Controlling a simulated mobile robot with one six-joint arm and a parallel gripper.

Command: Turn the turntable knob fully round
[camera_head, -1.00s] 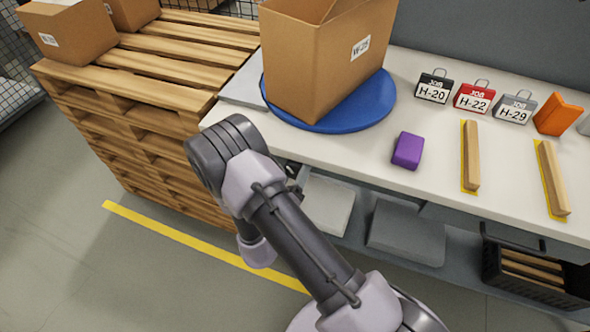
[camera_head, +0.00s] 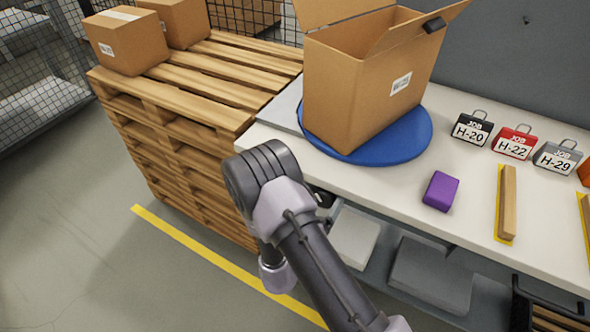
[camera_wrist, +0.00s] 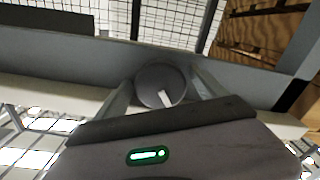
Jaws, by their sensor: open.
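The blue turntable (camera_head: 405,140) lies on the bench, with an open cardboard box (camera_head: 345,95) standing on it. The wrist view shows a round dark knob (camera_wrist: 148,84) with a white pointer mark, set on a grey front face. The pointer slants down and to the right. My gripper (camera_wrist: 162,88) is open, with one finger on each side of the knob in the picture. I cannot tell whether either finger touches it. In the head view my arm hides most of this spot, and I cannot make out the knob there.
A purple block (camera_head: 441,191), a wooden strip (camera_head: 507,203) and job tags (camera_head: 471,129) lie on the white bench top to the right. A pallet stack (camera_head: 180,125) with boxes (camera_head: 127,41) stands left of the bench. A yellow floor line (camera_head: 215,259) runs below my arm.

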